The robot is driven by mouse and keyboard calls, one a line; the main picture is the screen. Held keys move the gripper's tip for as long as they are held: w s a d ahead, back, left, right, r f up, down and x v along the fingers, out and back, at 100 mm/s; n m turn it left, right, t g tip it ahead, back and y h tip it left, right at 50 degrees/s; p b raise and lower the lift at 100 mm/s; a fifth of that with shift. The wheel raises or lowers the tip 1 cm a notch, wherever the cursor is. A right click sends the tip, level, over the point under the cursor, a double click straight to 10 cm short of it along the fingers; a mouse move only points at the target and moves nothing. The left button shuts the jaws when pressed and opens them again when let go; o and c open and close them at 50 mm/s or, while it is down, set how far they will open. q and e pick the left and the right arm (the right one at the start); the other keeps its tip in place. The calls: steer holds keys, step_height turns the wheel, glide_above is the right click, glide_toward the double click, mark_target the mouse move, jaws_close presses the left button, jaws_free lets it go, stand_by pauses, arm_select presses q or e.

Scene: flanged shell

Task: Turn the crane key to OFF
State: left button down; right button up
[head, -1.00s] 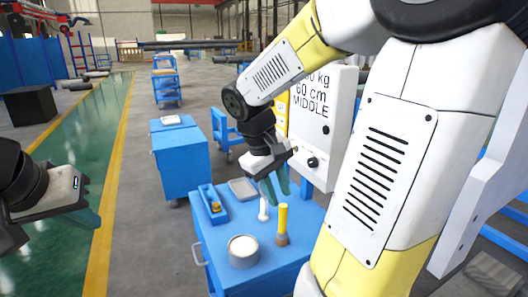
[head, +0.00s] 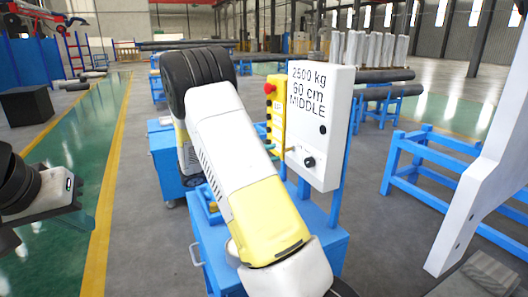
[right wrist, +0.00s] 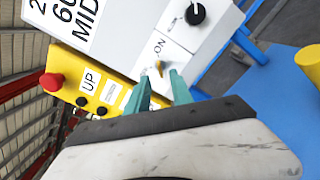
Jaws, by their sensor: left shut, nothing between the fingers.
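The crane key (right wrist: 158,66) shows in the right wrist view as a small brass-coloured piece on a white plate, below the printed word ON. My right gripper (right wrist: 161,82) is open, its two teal fingers pointing at the plate on either side of the key's lower end. I cannot tell whether they touch it. My left gripper (head: 82,220) is shut and empty at far left.
The yellow crane pendant (head: 276,118) with a red button (right wrist: 51,81) hangs beside the control box. The blue worktable (head: 325,238) lies below, partly covered by my arm.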

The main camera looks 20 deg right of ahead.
mark_target(285, 151)
steer(key=d, duration=0.5)
steer(key=shift+w+d, duration=0.1)
steer(key=shift+w, duration=0.1)
jaws_close()
